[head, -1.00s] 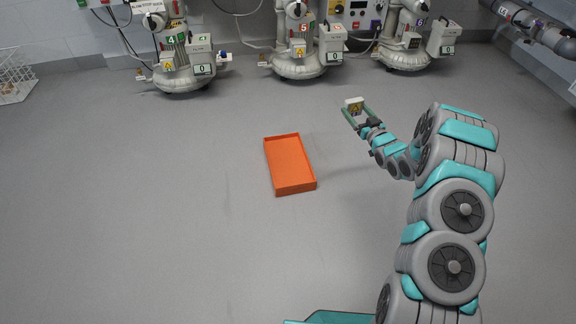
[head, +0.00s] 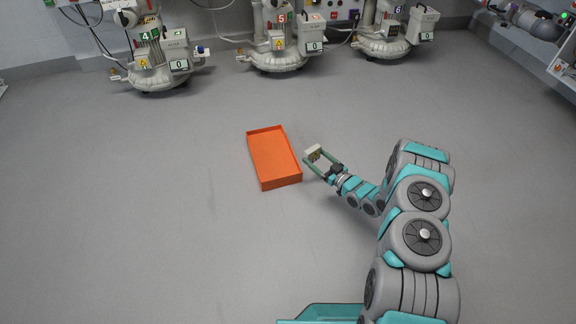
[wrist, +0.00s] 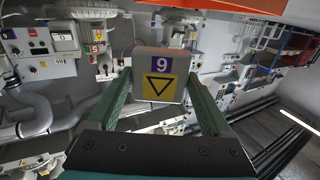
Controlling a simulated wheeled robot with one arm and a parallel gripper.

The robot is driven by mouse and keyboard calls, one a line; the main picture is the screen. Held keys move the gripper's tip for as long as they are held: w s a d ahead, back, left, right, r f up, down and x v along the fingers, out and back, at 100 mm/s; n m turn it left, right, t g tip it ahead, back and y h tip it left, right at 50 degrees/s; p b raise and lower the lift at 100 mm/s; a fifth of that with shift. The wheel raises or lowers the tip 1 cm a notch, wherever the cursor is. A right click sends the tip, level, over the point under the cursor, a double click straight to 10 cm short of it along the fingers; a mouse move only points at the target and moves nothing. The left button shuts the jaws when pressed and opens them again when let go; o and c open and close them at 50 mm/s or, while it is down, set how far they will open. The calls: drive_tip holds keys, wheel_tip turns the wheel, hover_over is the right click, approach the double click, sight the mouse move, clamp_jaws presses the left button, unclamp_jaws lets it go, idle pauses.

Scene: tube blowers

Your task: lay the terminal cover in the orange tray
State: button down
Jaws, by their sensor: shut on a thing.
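An orange edge (wrist: 290,10) shows at the top right of the wrist view.
Several pale machines, among them those numbered 4 (head: 155,65) and 5 (head: 282,45), stand along the back wall. A grey tube (head: 530,20) is at the far right. The grey floor around the tray is clear.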

drive_tip(key=shift+s+a+f+b, duration=0.1)
drive_tip(key=shift+a+f+b, duration=0.2)
drive_tip(key=shift+a+f, duration=0.85)
drive_tip(key=shift+a+f+b, duration=0.25)
drive_tip(key=shift+a+b, duration=0.05)
drive_tip(key=shift+a, duration=1.7)
drive_tip(key=shift+s+a+f+b, duration=0.1)
drive_tip(key=shift+a+f+b, duration=0.2)
drive_tip(key=shift+a+f, duration=0.85)
drive_tip(key=shift+a+r, duration=0.35)
drive_tip(key=shift+a, duration=0.05)
drive_tip(key=shift+f, duration=0.5)
unclamp_jaws()
drive_tip(key=shift+f, duration=0.15)
drive_tip(key=shift+r, duration=0.55)
drive_tip(key=p+v, duration=0.2)
drive_tip(key=v, duration=1)
